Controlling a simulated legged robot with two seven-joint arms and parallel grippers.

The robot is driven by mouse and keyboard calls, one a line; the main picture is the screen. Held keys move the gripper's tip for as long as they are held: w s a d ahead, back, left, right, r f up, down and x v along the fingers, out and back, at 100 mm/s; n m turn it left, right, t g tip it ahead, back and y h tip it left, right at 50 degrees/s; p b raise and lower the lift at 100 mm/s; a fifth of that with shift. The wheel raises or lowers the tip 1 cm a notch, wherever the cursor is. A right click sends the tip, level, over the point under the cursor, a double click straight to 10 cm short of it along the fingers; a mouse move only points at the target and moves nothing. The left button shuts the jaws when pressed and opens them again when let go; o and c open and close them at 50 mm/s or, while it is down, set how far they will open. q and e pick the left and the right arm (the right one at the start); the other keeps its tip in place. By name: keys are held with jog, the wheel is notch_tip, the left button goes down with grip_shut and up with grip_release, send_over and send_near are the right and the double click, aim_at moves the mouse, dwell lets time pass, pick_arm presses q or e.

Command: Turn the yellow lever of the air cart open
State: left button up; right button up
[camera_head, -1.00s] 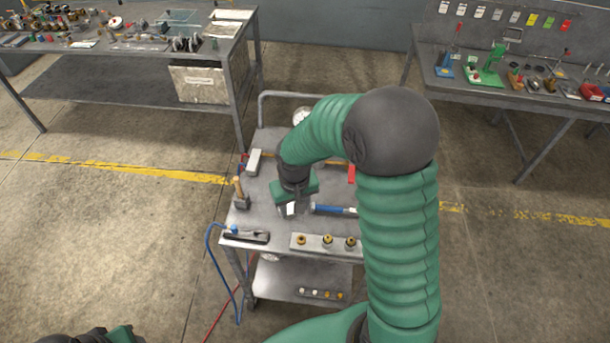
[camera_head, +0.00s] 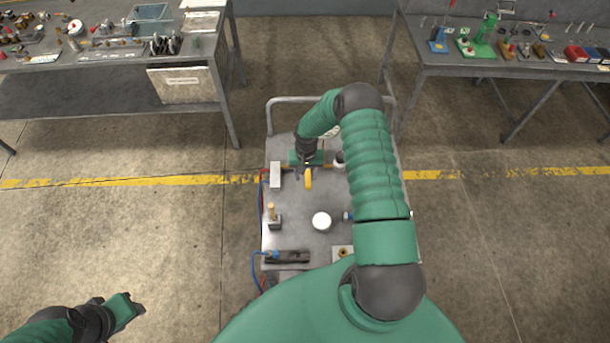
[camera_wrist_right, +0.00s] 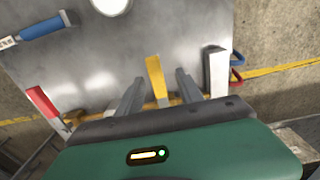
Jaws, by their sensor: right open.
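The yellow lever (camera_head: 308,179) stands out over the far part of the air cart's grey top (camera_head: 290,235). In the right wrist view the yellow lever (camera_wrist_right: 155,76) lies between the two fingers of my right gripper (camera_wrist_right: 160,82), with a gap on both sides. The same right gripper (camera_head: 304,172) is open at the lever in the head view; the arm hides part of the cart. My left gripper (camera_head: 130,310) is low at the left, away from the cart. I cannot tell whether its fingers are apart.
A red lever (camera_wrist_right: 45,106) and a white block (camera_wrist_right: 217,74) flank the yellow lever. Benches stand behind left and right. Floor beside the cart is clear.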

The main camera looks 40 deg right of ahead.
aim_at(309, 177)
jog(key=d+f, duration=0.1)
jog(key=f, duration=0.1)
jog(key=d+f, duration=0.1)
jog(key=shift+f, duration=0.4)
jog(key=shift+w+d+f, duration=0.15)
jog(key=shift+d+f, duration=0.05)
jog(key=shift+a, duration=0.1)
jog(key=shift+a+r, duration=0.15)
jog(key=shift+a, duration=0.1)
jog(key=shift+c, duration=0.4)
jog(key=shift+a+r, duration=0.35)
jog(key=shift+a, duration=0.2)
jog(key=c, duration=0.5)
jog(key=shift+a, duration=0.1)
jog(key=shift+c, duration=1.1)
grip_shut()
jog(key=shift+s+d, duration=0.2)
jog(key=shift+d, duration=0.3)
jog(key=shift+w+a, duration=0.15)
jog(key=shift+a, duration=0.05)
pick_arm(q)
jog(key=shift+d+r, duration=0.4)
jog(key=shift+d, duration=0.2)
jog(key=shift+s+d, duration=0.15)
jog(key=shift+d, duration=0.05)
pick_arm(e)
jog(key=shift+d, duration=0.1)
pick_arm(q)
jog(key=shift+a, duration=0.1)
